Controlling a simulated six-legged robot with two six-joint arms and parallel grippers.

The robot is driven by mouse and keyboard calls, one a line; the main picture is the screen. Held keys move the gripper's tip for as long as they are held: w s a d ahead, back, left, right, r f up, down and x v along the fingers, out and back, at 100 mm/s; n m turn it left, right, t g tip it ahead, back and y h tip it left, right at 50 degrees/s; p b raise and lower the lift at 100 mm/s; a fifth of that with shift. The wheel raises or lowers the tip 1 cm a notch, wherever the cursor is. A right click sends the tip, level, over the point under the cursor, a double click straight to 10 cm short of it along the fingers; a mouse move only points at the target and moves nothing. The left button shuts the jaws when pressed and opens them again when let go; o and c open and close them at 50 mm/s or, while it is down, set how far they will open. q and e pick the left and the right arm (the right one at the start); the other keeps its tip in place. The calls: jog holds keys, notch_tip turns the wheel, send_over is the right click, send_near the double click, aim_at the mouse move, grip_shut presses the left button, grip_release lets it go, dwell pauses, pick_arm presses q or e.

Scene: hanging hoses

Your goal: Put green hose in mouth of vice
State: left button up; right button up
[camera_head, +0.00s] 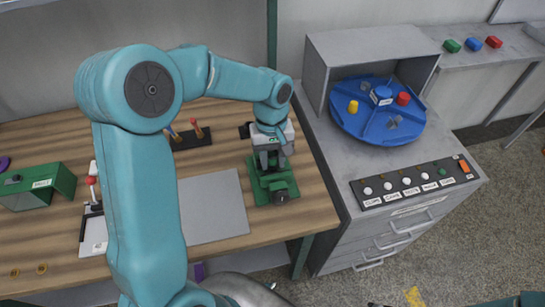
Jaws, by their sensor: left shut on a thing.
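The green vice (279,184) stands near the right edge of the wooden bench. My left gripper (271,159) reaches down from above right at the top of the vice, its fingers over the jaws. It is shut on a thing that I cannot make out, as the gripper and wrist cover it. I cannot pick out the green hose anywhere in view, nor see whether anything lies in the vice's mouth. A bit of my right arm shows in the bottom right corner; its gripper is out of view.
A grey mat (213,207) lies left of the vice. A dark rack (190,140) with small upright handles stands behind it. A green box (38,187) is at far left. The grey cabinet (345,165) to the right holds a blue turntable (362,125) and a button panel (414,182).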

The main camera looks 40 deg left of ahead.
pick_arm(q)
jog(key=shift+f, duration=0.25)
jog(key=o, duration=1)
jog(key=shift+w+r, duration=0.1)
jog(key=shift+o, duration=0.2)
jog(key=shift+r, duration=0.25)
jog(key=shift+w+a+r, duration=0.1)
jog(key=shift+r, duration=0.25)
jog(key=r, duration=0.7)
jog(key=a+r, duration=0.1)
jog(key=r, duration=0.3)
jog(key=shift+w, duration=0.4)
